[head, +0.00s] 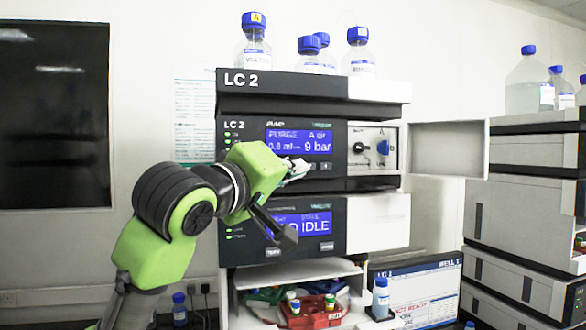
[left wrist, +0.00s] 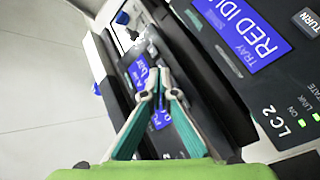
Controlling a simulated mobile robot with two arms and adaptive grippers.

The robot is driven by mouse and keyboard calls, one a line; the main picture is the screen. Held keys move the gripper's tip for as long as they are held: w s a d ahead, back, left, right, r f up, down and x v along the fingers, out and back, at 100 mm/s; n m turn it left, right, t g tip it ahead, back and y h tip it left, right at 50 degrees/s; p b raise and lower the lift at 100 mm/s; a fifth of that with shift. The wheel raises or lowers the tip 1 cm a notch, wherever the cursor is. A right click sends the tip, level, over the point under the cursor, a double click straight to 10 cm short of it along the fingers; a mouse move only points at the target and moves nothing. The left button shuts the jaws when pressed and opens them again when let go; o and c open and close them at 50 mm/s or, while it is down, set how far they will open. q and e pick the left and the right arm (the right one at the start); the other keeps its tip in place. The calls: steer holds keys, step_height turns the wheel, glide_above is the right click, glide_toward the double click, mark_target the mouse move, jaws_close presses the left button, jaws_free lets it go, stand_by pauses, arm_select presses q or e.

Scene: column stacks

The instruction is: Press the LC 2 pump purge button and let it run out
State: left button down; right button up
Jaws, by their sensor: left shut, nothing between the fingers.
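The LC 2 pump (head: 255,128) is a dark-fronted module in the middle of the stack in the head view. Its blue screen (head: 318,148) reads PURGE A and 9 bar. My left gripper (head: 300,166) is shut and empty, with its tips at the row of buttons just under this screen. One small button (head: 326,167) shows right of the tips; the tips hide the panel to its left. In the left wrist view the closed fingertips (left wrist: 161,78) lie in front of the pump's panel and partly cover its screen. I cannot tell whether they touch. My right gripper is out of view.
Below the pump, the autosampler screen (head: 312,223) ends in IDLE. An open door (head: 447,149) sticks out to the right beside the valve knobs (head: 382,147). Capped bottles (head: 254,42) stand on top. A red tray of vials (head: 312,312) and a monitor (head: 425,290) are lower down.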

arm_select(q)
steer(key=shift+s, duration=0.1)
steer(key=s, duration=0.1)
steer(key=s+d, duration=0.1)
steer(key=s, duration=0.1)
steer(key=s+b, duration=0.1)
steer(key=shift+s+d, duration=0.25)
stand_by(0.7)
